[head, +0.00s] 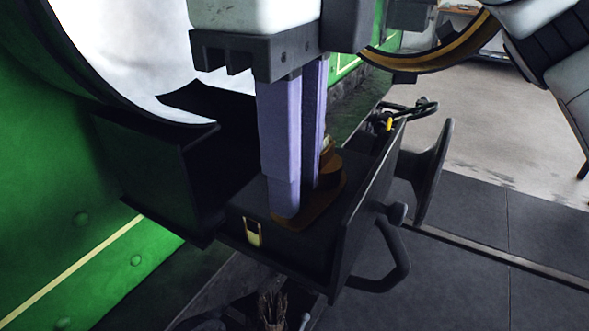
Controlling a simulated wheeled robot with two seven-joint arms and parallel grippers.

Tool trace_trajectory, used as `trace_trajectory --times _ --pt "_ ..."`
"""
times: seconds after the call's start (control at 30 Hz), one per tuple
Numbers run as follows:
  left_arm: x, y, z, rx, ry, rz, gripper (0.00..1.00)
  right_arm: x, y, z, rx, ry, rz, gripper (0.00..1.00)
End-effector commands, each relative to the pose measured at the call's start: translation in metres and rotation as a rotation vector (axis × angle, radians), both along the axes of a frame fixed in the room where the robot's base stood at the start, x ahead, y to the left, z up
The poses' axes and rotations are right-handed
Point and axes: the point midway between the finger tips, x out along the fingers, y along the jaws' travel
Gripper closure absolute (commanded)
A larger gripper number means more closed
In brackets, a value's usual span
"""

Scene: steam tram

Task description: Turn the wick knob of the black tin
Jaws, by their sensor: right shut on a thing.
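My right gripper (296,200) comes down from the top of the view with its two purple fingers pointing at the lid of the black tin (262,200). The tin is a dark box with a small brass latch (253,232) on its near face. A brown, brass-like round part (328,190) sits on the lid around and behind the fingertips. The fingers are close together and shut on the wick knob, which they mostly hide. My left gripper is not in view.
A black buffer disc (433,172) and a curved handle (393,265) stick out right of the tin. Dark paving (480,225) lies open at the right.

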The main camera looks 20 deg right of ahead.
Motion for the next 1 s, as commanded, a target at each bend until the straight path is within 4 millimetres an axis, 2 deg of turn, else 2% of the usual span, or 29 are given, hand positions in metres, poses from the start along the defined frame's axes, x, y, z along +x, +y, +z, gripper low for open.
trace_trajectory --times 0.4,1.0 --pt "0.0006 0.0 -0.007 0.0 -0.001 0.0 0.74 0.0 0.0002 -0.0002 0.001 0.0 -0.246 1.0" --pt "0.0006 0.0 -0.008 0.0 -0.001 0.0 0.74 -0.0001 0.0002 0.0003 0.0 0.0 -0.303 1.0"
